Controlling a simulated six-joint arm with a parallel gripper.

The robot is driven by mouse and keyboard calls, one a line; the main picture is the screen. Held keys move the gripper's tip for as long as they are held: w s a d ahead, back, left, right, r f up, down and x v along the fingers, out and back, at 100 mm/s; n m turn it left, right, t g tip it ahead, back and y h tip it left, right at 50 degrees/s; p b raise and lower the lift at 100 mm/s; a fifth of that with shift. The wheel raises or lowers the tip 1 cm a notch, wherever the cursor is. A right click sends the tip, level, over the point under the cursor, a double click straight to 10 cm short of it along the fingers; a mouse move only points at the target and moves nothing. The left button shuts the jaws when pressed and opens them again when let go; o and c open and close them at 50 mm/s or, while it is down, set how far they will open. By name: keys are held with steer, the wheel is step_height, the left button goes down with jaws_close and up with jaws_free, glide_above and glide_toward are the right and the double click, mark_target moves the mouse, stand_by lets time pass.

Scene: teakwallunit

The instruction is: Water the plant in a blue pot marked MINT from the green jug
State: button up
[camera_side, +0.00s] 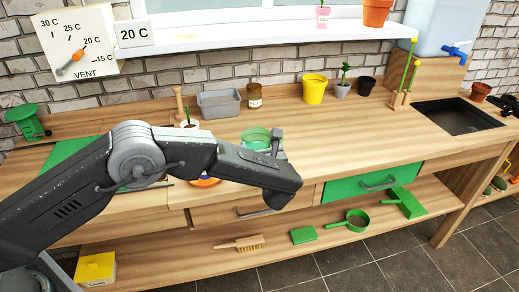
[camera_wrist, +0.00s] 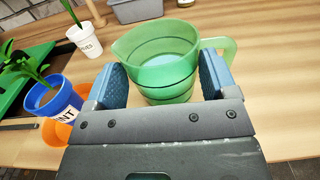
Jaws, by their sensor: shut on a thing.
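My gripper (camera_wrist: 163,82) is shut on the green jug (camera_wrist: 160,72), with one blue-padded finger on each side of it. The jug is upright, its handle to the right and its spout to the left in the wrist view. Its inside looks pale, perhaps with water. The jug also shows behind my arm in the side view (camera_side: 254,136); I cannot tell whether it touches the bench. The blue pot marked MINT (camera_wrist: 62,101), with a green plant (camera_wrist: 33,75), stands on an orange saucer (camera_wrist: 57,132) left of the jug. In the side view my arm hides most of the pot.
A white labelled pot with a seedling (camera_wrist: 85,38) stands behind the blue pot. A grey tub (camera_side: 218,104), brown jar (camera_side: 254,97) and yellow pot (camera_side: 314,90) line the back of the bench. A sink (camera_side: 455,116) is at right. The bench right of the jug is clear.

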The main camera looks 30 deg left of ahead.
steer(key=shift+h, duration=0.3)
steer(key=r, duration=1)
steer(key=shift+s+a+r, duration=0.15)
steer(key=shift+s+a, duration=0.1)
steer(key=shift+s, duration=0.05)
steer(key=s+a+m+t+h, duration=0.4)
steer(key=s+h, duration=0.3)
steer(key=s, duration=0.5)
steer(key=shift+a+m+h, duration=0.3)
steer(key=shift+a+m, duration=0.2)
steer(key=shift+m, duration=0.4)
steer(key=shift+a+f+n, duration=0.1)
steer(key=shift+f+n, duration=0.7)
steer(key=shift+n, duration=0.7)
steer(key=shift+d+f+n, duration=0.1)
steer(key=shift+f+n, duration=0.65)
steer(key=shift+n, duration=0.75)
steer(key=shift+a+f+n, duration=0.1)
steer(key=shift+f+n, duration=0.7)
steer(key=shift+n, duration=0.7)
